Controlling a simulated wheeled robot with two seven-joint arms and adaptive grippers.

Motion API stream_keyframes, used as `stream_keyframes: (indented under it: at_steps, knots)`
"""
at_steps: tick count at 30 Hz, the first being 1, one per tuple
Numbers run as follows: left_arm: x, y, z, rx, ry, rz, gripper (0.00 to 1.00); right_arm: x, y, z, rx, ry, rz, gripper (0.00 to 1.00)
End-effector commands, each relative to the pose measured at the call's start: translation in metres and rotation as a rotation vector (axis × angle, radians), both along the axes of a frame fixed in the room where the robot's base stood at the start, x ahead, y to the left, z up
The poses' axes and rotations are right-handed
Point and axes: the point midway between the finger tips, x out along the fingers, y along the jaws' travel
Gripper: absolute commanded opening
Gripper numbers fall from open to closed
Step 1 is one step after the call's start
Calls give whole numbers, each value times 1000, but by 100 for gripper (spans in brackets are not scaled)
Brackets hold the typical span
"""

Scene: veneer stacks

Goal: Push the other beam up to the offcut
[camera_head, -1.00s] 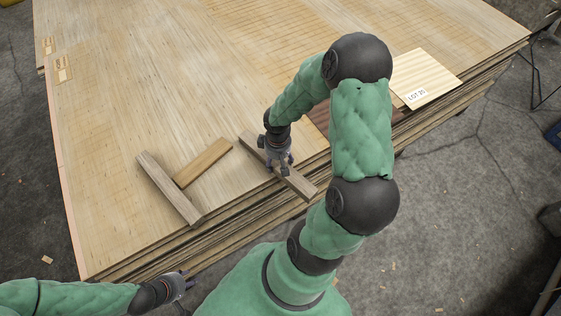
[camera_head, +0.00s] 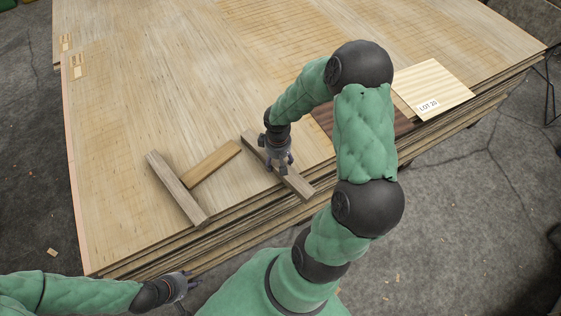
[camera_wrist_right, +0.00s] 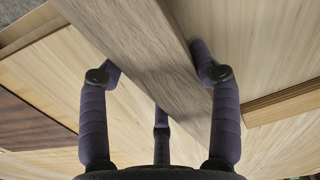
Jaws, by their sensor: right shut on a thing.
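The right-hand grey-brown beam (camera_head: 299,184) lies aslant near the stack's front edge. My right gripper (camera_head: 278,163) is shut on it from above. In the right wrist view, the beam (camera_wrist_right: 145,50) runs between the fingers (camera_wrist_right: 163,88). The lighter offcut (camera_head: 212,163) lies flat to the left, its near end a small gap from the held beam. It also shows at the right of the wrist view (camera_wrist_right: 285,103). The left beam (camera_head: 177,187) lies at the offcut's other end. My left gripper (camera_head: 190,286) looks open and empty, off the stack's front edge.
The veneer stack (camera_head: 150,95) is broad and mostly clear behind the beams. A pale sheet marked LOT 20 (camera_head: 435,82) and a dark brown sheet (camera_head: 325,120) lie to the right, the dark one partly behind my arm.

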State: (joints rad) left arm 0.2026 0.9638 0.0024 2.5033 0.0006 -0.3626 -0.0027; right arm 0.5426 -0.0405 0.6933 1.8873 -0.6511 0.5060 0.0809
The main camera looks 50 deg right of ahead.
Motion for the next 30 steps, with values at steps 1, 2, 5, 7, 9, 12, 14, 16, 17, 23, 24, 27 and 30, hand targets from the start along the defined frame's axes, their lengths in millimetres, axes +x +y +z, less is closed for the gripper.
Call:
stream_keyframes:
  at_steps: [1, 2, 5, 7, 9, 12, 14, 16, 17, 23, 24, 27, 30]
  knots:
    - [0, 0, 0, 0, 0, 0, 40, 2, 0, 0, 0, -1, 0, 17]
    - [0, 0, 0, 0, 0, 0, 40, 3, 0, 0, 0, 0, 0, 17]
    - [0, 0, 0, 0, 0, 0, 40, 6, 1, 0, 0, 0, 0, 17]
    - [0, 0, -1, 0, 0, 0, 40, 9, 1, 0, 0, -1, 0, 17]
    - [0, 0, -1, 0, 0, 0, 40, 12, 1, 0, -1, -2, 1, 17]
    - [0, 0, -1, 0, 0, 0, 40, 15, 1, 0, -1, -2, 1, 17]
    - [0, 0, -1, 0, 0, 0, 40, 17, 2, 0, -1, -1, 1, 17]
    - [0, 0, -1, 0, 0, 0, 40, 19, 2, 0, 0, -1, 1, 17]
    - [0, 0, -1, 0, 0, 0, 40, 20, 2, 0, 0, -1, 1, 17]
    - [0, 0, -1, 0, 0, 0, 40, 27, 2, 0, -1, -1, 0, 17]
    - [0, 0, -1, 0, 0, 0, 40, 28, 3, 0, -1, -1, 0, 17]
    - [0, 0, -2, 0, 0, 0, 40, 32, 3, 0, 0, -1, 0, 17]
    - [0, 0, -2, 0, 0, 0, 40, 35, 4, 0, 0, -1, 0, 17]
